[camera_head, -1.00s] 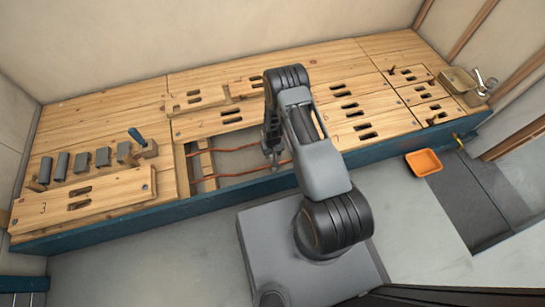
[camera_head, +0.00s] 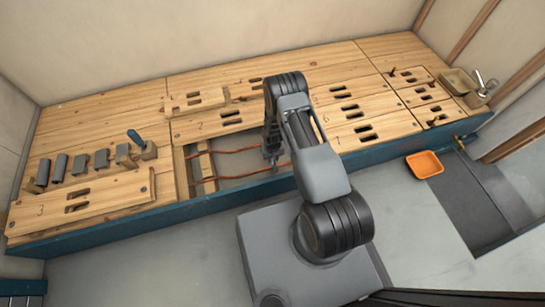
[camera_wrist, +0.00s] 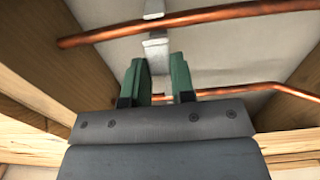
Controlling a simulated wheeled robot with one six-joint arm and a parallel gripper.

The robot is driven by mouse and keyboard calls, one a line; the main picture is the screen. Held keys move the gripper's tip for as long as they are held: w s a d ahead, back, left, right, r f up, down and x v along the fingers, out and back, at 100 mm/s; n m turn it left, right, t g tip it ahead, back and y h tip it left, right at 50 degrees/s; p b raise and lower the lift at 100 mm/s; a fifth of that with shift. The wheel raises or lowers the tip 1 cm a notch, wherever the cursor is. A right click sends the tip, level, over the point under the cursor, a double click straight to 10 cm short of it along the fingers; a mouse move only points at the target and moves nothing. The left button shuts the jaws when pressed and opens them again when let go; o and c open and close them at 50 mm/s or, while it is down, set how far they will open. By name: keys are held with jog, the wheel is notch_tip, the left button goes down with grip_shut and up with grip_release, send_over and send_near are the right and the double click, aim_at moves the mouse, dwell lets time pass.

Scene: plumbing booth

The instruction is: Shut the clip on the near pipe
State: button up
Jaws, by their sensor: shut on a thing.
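Two copper pipes run across the open bay: the near pipe (camera_head: 232,177) and the far pipe (camera_head: 236,150). In the wrist view one pipe (camera_wrist: 210,21) crosses above the fingertips, and another pipe (camera_wrist: 225,92) passes at the fingers. A pale grey clip (camera_wrist: 155,46) sits at the upper pipe, just beyond the fingertips, with a tab showing above that pipe. My gripper (camera_wrist: 158,68) has green fingers held a small gap apart, shut on a clip between them that is mostly hidden. In the head view my gripper (camera_head: 270,160) is down in the bay, partly hidden by my arm.
Slotted wooden panels (camera_head: 360,115) cover the bench around the bay. An orange tray (camera_head: 424,164) lies on the floor at the right.

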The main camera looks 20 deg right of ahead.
grip_shut()
jog(key=shift+s+r+t+p, duration=0.1)
jog(key=shift+s+t+p, duration=0.35)
jog(key=shift+t, duration=0.45)
jog(key=shift+s+t, duration=0.55)
jog(key=shift+t, duration=0.55)
jog(key=shift+s+f+t+b, duration=0.2)
jog(key=shift+s+t+b, duration=0.1)
jog(key=shift+t, duration=0.5)
jog(key=shift+s+f+t+b, duration=0.2)
jog(key=shift+s+t, duration=0.1)
jog(key=shift+t, duration=0.5)
